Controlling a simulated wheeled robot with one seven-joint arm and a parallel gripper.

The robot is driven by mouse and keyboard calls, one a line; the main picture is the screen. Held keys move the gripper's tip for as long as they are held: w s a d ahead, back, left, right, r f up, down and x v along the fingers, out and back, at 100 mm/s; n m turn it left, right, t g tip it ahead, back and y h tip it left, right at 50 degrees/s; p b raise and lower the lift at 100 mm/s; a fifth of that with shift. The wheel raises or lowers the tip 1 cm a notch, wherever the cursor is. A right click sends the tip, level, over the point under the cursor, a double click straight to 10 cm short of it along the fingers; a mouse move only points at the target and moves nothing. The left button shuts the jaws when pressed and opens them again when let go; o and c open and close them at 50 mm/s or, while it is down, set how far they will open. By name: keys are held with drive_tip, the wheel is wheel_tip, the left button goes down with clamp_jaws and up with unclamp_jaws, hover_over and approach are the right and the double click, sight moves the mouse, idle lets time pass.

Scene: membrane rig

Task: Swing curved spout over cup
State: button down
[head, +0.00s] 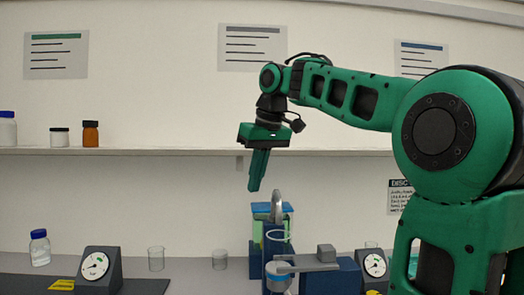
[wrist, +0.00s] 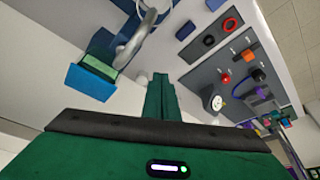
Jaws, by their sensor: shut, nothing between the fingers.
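The curved spout (head: 277,206) is a grey arched tube rising from the blue rig in the head view. It also shows as a shiny grey hook at the top of the wrist view (wrist: 131,45). A clear round vessel with a pale rim (head: 277,236) sits just below the spout in the head view. I cannot tell for certain whether it is the cup. My gripper (head: 253,189) points down, shut and empty, above and slightly left of the spout. Its closed fingers (wrist: 160,80) appear apart from the spout in the wrist view.
A dial gauge (head: 96,266) and clear beakers (head: 156,258) stand left of the rig. Another gauge (head: 375,265) stands right, near my arm. A wall shelf (head: 150,151) runs behind. A blue and green block (wrist: 92,78) lies beside the spout in the wrist view.

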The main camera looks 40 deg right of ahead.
drive_tip(key=s+d+r, duration=0.1)
drive_tip(key=d+r, duration=0.2)
drive_tip(key=r, duration=0.6)
drive_tip(key=shift+s+r, duration=0.2)
drive_tip(key=shift+r, duration=0.1)
idle(0.7)
drive_tip(key=shift+d, duration=0.1)
idle(0.5)
